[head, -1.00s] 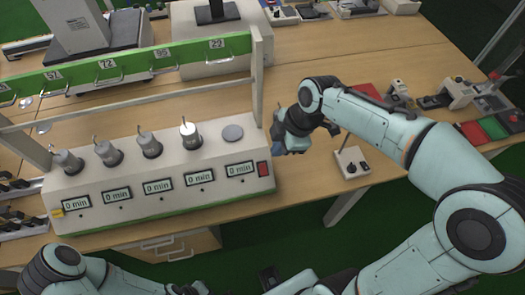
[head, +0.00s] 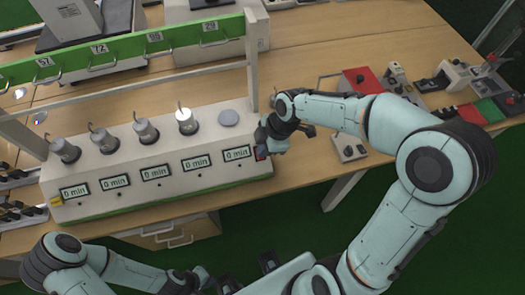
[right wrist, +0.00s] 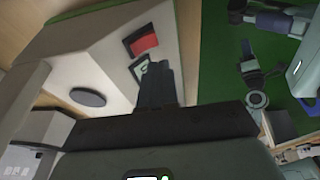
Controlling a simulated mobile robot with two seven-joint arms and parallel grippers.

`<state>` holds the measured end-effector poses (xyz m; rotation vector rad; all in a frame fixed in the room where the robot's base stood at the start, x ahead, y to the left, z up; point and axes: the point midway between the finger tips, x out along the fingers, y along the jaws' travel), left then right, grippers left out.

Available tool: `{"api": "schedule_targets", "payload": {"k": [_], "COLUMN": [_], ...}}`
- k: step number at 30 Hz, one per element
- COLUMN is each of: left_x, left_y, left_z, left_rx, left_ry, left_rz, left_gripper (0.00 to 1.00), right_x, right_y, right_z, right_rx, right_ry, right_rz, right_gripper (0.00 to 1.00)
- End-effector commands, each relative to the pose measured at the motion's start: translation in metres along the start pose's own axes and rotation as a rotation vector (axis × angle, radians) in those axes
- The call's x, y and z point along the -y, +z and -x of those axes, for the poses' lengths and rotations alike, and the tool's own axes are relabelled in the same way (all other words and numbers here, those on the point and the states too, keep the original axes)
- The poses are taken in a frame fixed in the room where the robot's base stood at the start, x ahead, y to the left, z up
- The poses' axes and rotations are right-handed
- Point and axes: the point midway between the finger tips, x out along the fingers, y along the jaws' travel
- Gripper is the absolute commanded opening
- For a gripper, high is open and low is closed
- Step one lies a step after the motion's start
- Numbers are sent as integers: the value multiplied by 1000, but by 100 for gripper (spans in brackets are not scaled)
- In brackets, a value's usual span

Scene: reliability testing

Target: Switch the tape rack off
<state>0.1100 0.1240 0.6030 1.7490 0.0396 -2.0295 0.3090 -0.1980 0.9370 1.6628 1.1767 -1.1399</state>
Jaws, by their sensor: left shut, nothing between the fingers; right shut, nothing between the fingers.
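The tape rack (head: 130,190) is a long cream box with a green lower edge, several grey cylinders on top and displays reading "0 min". Its red switch (head: 261,153) is at the right end of the front face, mostly hidden by my right gripper (head: 266,142). In the right wrist view the red switch (right wrist: 143,42) sits in a dark frame, just beyond the shut, empty fingers (right wrist: 154,75). The fingers partly cover a display; I cannot tell whether they touch the panel. My left gripper (head: 203,278) is low in the head view, away from the rack, shut and empty.
A green numbered rail (head: 130,52) on posts stands above and behind the rack. A small white box with black knobs (head: 348,147) is right of my right gripper. Red and green mats and small devices lie further right. The table's front edge runs below the rack.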

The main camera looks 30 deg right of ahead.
Motion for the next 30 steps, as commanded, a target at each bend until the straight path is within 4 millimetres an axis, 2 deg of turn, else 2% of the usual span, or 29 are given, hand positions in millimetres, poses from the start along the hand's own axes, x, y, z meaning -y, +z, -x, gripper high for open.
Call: {"api": "schedule_targets", "payload": {"k": [3,9,22,26,30], "left_x": [0,0,0,6,18], "left_y": [0,0,0,4,8], "left_z": [0,0,-1,-14,-41], "left_rx": [0,0,0,7,18], "left_ry": [0,0,0,-2,-6], "left_rz": [0,0,0,2,6], "left_gripper": [0,0,0,0,0], "right_x": [-2,-7,-8,-7,-8], "right_y": [5,10,11,13,16], "right_z": [-20,-37,-40,-46,-56], "right_rx": [0,0,0,0,-2], "right_ry": [-5,-2,2,28,97], "right_rz": [-1,0,1,10,30], "right_gripper": [0,0,0,0,0]}}
